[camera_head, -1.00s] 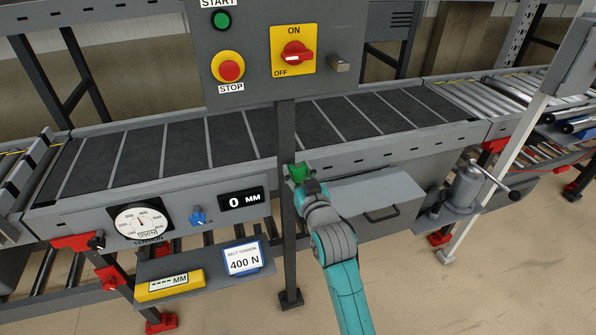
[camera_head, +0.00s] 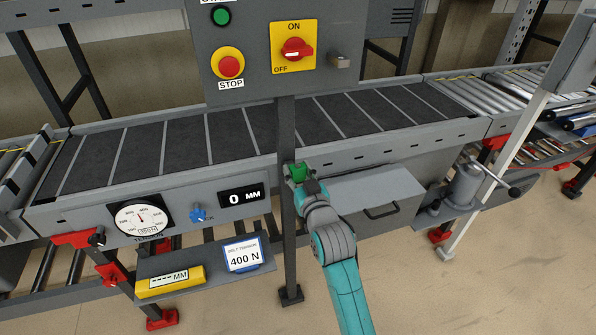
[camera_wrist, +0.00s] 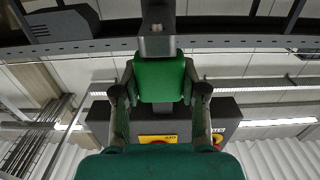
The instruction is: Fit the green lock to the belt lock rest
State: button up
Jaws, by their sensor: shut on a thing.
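The green lock (camera_head: 299,173) is held at the tip of my gripper (camera_head: 304,182), in front of the dark post below the control panel. In the wrist view the lock's green body (camera_wrist: 160,80) sits between both fingers of my gripper (camera_wrist: 158,92), with a grey metal part (camera_wrist: 157,45) above it. A small grey metal block (camera_head: 340,62) sticks out of the panel right of the ON/OFF switch, well above the lock and apart from it. I cannot tell for sure whether this block is the belt lock rest.
The control panel (camera_head: 215,75) hangs over the belt (camera_head: 175,145), with a red stop button (camera_head: 230,66) and red switch (camera_head: 295,49). Its post (camera_head: 288,235) stands close to my gripper. A grey drawer box (camera_head: 365,190) is at the right. A blue knob (camera_head: 198,213) is on the conveyor's side.

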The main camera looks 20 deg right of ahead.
jog(key=shift+f, duration=0.35)
jog(key=o, duration=1)
jog(key=shift+o, duration=0.2)
jog(key=shift+s, duration=0.1)
jog(key=s, duration=1.2)
jog(key=shift+f, duration=0.1)
